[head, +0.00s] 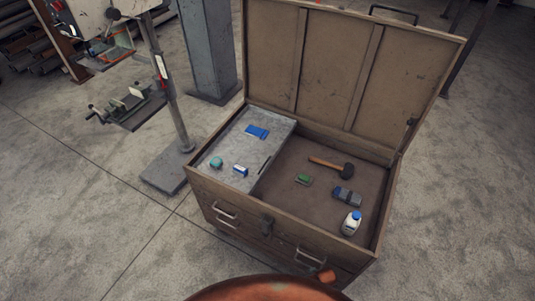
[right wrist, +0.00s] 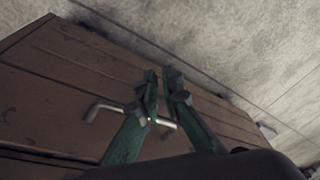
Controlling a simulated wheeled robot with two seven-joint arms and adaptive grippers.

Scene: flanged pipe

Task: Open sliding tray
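A brown chest (head: 283,240) stands open in the head view with its lid (head: 335,65) raised. A grey sliding tray (head: 226,146) sits in the left part of its inside and carries a blue flat item (head: 256,131), a teal ball (head: 216,162) and a small blue-and-white item (head: 240,170). A slot-like dark grip shows near the tray's right edge. My right gripper (right wrist: 164,88) has green fingers that lean close together in the right wrist view, in front of the chest's front face and a metal handle (right wrist: 103,108). Whether they touch the handle is unclear. My left gripper is not in view.
The chest floor right of the tray holds a hammer (head: 331,167), a green item (head: 303,179), a grey-blue item (head: 347,196) and a white bottle (head: 351,223). A grey column (head: 208,50) and a stand base (head: 167,170) are left of the chest. Concrete floor is clear at the lower left.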

